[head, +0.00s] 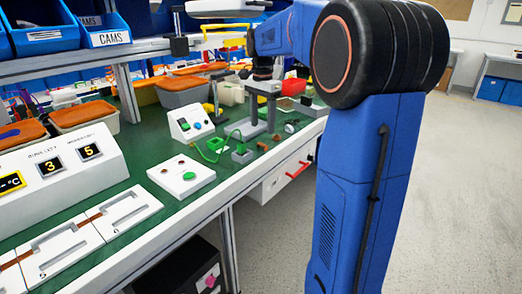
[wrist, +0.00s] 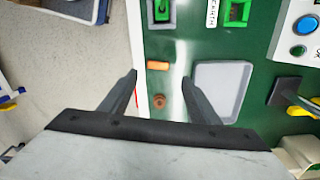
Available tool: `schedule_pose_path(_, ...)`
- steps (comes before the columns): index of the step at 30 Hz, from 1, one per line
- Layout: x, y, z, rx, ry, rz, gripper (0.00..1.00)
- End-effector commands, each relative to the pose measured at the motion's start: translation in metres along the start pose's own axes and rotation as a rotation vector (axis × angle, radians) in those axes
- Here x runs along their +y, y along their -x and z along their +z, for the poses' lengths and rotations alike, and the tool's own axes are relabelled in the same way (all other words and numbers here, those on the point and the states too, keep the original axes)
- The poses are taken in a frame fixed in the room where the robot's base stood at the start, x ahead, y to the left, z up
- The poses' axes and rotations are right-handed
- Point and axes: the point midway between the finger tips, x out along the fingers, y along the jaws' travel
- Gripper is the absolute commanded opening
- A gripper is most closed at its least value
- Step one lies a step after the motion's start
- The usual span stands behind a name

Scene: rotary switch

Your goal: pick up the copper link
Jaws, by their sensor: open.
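In the wrist view my gripper (wrist: 160,76) is open, its two dark fingers spread apart with nothing held between them. A small orange-copper bar, which looks like the copper link (wrist: 158,65), lies on the green bench top just beyond the fingertips and between their lines. A round copper-coloured piece with a darker centre (wrist: 158,101) shows between the fingers, nearer the palm. In the head view a small copper-coloured piece (head: 262,146) lies near the bench's front edge.
A shallow grey tray (wrist: 222,92) is right of the fingers. Green-topped terminal blocks (wrist: 236,12) stand at the top. The bench's pale front edge (wrist: 136,40) runs close on the left, with floor beyond. A grey stand (head: 262,100) and a switch box (head: 190,124) stand on the bench.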

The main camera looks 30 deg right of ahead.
Motion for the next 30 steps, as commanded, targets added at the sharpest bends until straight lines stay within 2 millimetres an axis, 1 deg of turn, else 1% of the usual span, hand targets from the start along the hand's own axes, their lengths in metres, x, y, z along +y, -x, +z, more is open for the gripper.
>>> schedule_pose_path(3,0.001,-0.012,0.001,-0.001,0.001,0.002,0.56)
schedule_pose_path(8,0.003,-0.025,0.002,-0.001,0.002,0.002,0.56)
schedule_pose_path(12,0.006,-0.045,0.003,-0.001,0.002,0.002,0.56)
schedule_pose_path(16,0.006,-0.06,0.003,-0.001,0.003,0.001,0.56)
schedule_pose_path(20,0.005,-0.068,0.003,0.0,0.003,0.0,0.56)
schedule_pose_path(26,0.005,-0.069,0.003,0.0,0.003,0.0,0.56)
schedule_pose_path(27,0.005,-0.068,0.003,0.0,0.003,-0.001,0.54)
schedule_pose_path(29,0.005,-0.068,0.003,0.0,0.003,-0.001,0.4)
schedule_pose_path(30,0.005,-0.068,0.003,0.0,0.003,-0.001,0.3)
